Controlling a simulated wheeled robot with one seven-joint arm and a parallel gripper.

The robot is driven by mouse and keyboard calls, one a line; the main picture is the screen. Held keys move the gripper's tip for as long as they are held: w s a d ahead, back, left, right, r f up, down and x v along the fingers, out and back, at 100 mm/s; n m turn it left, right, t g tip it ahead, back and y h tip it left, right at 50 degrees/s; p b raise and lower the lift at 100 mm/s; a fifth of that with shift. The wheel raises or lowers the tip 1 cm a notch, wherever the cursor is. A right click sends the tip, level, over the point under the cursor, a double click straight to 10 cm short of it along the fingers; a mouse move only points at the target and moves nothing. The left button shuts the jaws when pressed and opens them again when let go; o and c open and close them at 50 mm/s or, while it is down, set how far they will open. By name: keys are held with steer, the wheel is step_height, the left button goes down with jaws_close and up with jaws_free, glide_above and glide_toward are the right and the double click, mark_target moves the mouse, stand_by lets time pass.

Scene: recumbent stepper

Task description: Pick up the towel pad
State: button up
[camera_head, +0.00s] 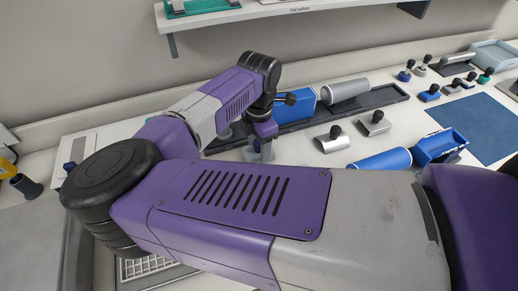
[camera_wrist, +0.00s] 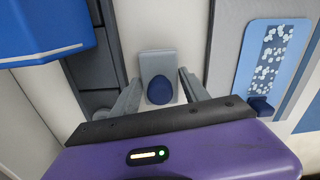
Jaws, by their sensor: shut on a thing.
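The towel pad appears to be the grey block with a dark blue oval knob (camera_wrist: 158,62) between my fingertips in the wrist view. My gripper (camera_wrist: 160,82) is shut on it, one finger on each side, with the knob facing my palm.
A dark tray (camera_head: 385,97) holds a blue box (camera_head: 296,105) and a grey cylinder (camera_head: 345,90). Several knobbed blocks, a blue roll (camera_head: 380,162) and a blue mat (camera_head: 480,125) lie to the right. A shelf (camera_head: 290,8) hangs above. A patterned blue panel (camera_wrist: 272,60) shows in the wrist view.

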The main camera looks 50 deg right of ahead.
step_height(320, 180, up, 19)
steer(key=b, duration=0.2)
steer(key=shift+r, duration=0.15)
